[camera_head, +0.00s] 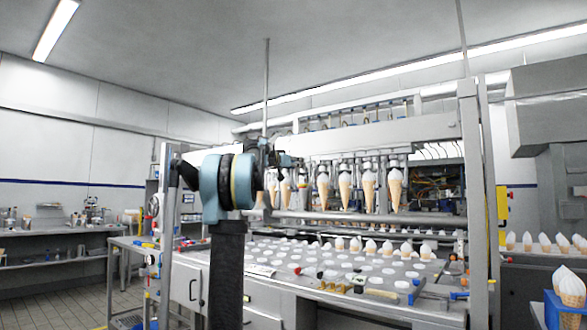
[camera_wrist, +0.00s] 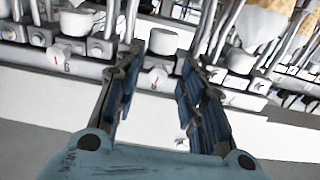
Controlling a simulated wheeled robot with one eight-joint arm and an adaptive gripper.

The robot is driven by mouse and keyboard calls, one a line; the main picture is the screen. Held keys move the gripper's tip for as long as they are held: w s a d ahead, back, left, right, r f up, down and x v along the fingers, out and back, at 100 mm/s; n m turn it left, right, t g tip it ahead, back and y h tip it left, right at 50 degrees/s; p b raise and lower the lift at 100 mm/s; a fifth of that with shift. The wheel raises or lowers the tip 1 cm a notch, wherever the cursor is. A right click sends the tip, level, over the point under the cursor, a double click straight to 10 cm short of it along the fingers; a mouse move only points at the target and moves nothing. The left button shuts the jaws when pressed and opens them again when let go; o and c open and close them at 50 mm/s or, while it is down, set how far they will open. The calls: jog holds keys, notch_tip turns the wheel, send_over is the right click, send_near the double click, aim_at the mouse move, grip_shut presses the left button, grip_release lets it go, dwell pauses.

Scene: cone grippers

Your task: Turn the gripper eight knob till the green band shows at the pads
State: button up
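In the wrist view my gripper (camera_wrist: 160,54) is open, its two blue-padded fingers spread with nothing held between them. No green band shows. In the head view my gripper (camera_head: 284,160) is at the left end of the row of hanging cone grippers (camera_head: 346,172), partly hidden by my wrist.
Cones (camera_wrist: 270,22) hang close at the upper right of the wrist view. A table (camera_head: 300,262) with white discs and several cones lies below the machine's frame (camera_head: 470,200).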

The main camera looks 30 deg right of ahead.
grip_shut()
jog(key=shift+n, duration=1.3)
grip_release()
jog(key=shift+a, duration=0.1)
